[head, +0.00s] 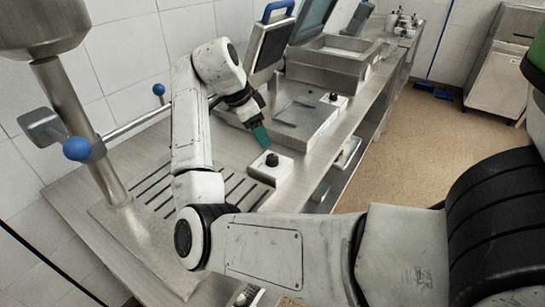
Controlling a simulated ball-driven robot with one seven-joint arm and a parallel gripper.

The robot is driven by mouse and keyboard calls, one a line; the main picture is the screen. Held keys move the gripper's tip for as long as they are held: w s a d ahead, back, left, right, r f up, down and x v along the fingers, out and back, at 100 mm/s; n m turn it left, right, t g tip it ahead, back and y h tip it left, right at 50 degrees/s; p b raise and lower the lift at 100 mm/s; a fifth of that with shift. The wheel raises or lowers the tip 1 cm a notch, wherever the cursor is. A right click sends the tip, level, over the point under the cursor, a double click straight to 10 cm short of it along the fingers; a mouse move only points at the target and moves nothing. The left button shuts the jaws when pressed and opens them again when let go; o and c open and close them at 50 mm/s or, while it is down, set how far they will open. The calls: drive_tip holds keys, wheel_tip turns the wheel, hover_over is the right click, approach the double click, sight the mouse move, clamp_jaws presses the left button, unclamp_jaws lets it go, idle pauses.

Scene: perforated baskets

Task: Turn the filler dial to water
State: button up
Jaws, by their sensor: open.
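A black dial (272,160) sits on a small pale box at the front edge of the steel counter (235,160). A second, similar black knob (333,97) sits on another pale box farther back along the counter. No markings can be read on either, so their settings cannot be told. My gripper (262,136), with teal fingers, points down just above and behind the nearer dial. It appears apart from it and empty. The gap between its fingers is hard to see from this angle.
A steel column (80,130) with a hopper and blue ball handles (77,148) stands at the left. A slotted drain (195,190) lies beside the nearer box. A blue-handled screen unit (270,42) and steel basin (325,65) stand behind.

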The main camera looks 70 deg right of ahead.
sight(273, 156)
drive_tip(key=x, duration=0.9)
drive_tip(key=c, duration=1)
